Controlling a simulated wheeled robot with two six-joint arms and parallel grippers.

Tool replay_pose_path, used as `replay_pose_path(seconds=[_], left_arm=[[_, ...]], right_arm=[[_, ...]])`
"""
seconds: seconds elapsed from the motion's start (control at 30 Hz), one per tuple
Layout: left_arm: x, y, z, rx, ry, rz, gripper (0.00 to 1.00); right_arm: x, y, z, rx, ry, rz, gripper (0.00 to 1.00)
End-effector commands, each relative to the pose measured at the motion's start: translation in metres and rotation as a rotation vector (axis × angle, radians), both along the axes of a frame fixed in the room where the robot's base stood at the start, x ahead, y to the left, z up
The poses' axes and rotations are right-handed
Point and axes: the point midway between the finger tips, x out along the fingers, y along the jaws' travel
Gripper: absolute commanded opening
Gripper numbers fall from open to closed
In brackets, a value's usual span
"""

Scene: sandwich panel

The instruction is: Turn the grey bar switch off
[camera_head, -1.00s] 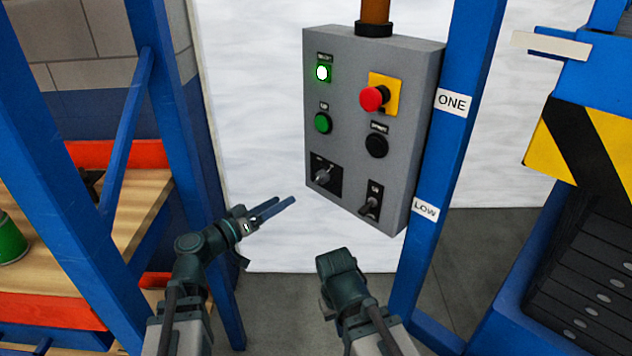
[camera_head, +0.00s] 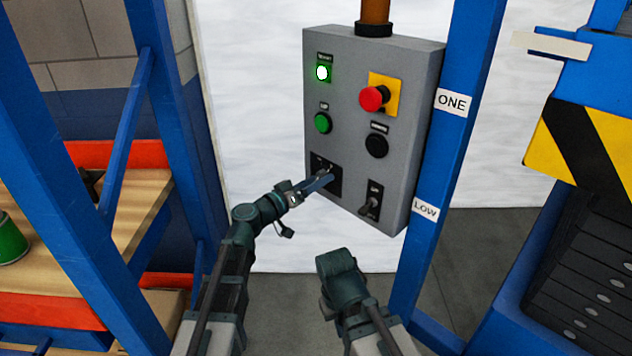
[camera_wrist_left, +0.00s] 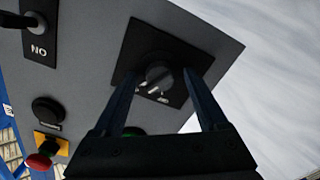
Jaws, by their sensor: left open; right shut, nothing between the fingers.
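The control panel (camera_head: 345,110) is a grey box. A grey rotary knob with a raised bar sits on a black square plate at its lower left; the knob (camera_wrist_left: 158,76) is clear in the left wrist view, but mostly hidden by my gripper in the head view. My left gripper (camera_head: 324,181) is open at that plate. In the left wrist view its two fingers (camera_wrist_left: 160,90) lie either side of the knob, with gaps; contact cannot be told. A dark toggle lever (camera_head: 369,205) is at the panel's lower right. My right gripper (camera_head: 337,264) is shut and empty, below the panel.
Above the knob are a green button (camera_head: 322,123) and a lit green lamp (camera_head: 323,73). A red mushroom button (camera_head: 374,98) and a black button (camera_head: 377,146) are to the right. Blue posts (camera_head: 440,150) flank the panel. A wooden shelf is at left.

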Motion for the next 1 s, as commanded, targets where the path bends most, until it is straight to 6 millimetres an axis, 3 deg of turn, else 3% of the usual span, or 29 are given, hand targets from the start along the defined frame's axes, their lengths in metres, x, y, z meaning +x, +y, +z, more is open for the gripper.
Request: replay_pose_path(seconds=[0.2, 0.6, 1.0], left_arm=[[-0.0001, -0.0001, 0.0000, 0.000, 0.000, 0.000, 0.74], [-0.0002, 0.0000, 0.0000, 0.000, 0.000, 0.000, 0.02], [-0.0003, 0.0000, 0.0001, -0.045, 0.045, 0.000, 0.00]], right_arm=[[0.0000, 0.0000, 0.0000, 0.000, 0.000, 0.000, 0.00], [0.0000, 0.0000, 0.0000, 0.000, 0.000, 0.000, 0.00], [0.0000, 0.0000, 0.0001, 0.000, 0.000, 0.000, 0.00]])
